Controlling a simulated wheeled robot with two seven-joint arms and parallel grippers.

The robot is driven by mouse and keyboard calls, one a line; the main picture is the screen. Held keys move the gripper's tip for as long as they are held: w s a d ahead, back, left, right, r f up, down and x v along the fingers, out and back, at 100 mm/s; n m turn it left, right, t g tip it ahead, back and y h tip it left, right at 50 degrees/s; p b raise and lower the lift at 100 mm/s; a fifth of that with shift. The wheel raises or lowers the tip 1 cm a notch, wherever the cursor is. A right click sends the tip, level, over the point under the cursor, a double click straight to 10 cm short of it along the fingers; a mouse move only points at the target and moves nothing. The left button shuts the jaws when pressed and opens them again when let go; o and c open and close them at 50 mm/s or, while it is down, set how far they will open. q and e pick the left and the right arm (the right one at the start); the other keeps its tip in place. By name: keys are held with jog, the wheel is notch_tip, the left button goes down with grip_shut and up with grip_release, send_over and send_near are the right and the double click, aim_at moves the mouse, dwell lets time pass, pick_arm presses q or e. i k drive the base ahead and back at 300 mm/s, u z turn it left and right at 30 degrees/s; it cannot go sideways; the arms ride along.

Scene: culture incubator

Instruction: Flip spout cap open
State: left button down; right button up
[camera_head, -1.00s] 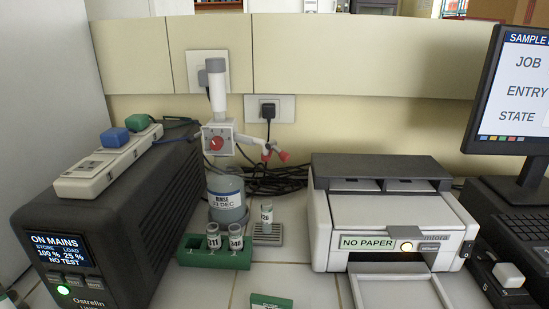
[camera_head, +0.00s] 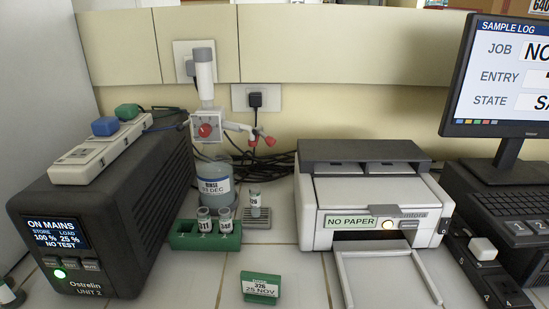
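A bottle-top dispenser (camera_head: 205,90) with a white upright barrel and grey top stands on a bottle (camera_head: 215,185) labelled "RINSE" and "DEC". Its white head has a round red knob (camera_head: 206,131). A thin white spout (camera_head: 236,127) reaches right from the head and ends in small red parts, one at the spout's end (camera_head: 270,141) and one hanging just left of it (camera_head: 253,142). Which of these is the cap, and whether it is closed, is too small to tell. Neither of my grippers is in view.
A green rack (camera_head: 190,242) with two vials stands before the bottle, and a grey rack (camera_head: 259,221) with one vial beside it. A green card (camera_head: 260,287) stands in front. A black power unit (camera_head: 120,215) is left, a printer (camera_head: 375,200) right. Cables lie behind.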

aim_at(270, 141)
jog(key=z, duration=0.1)
jog(key=k, duration=0.85)
jog(key=u, duration=0.2)
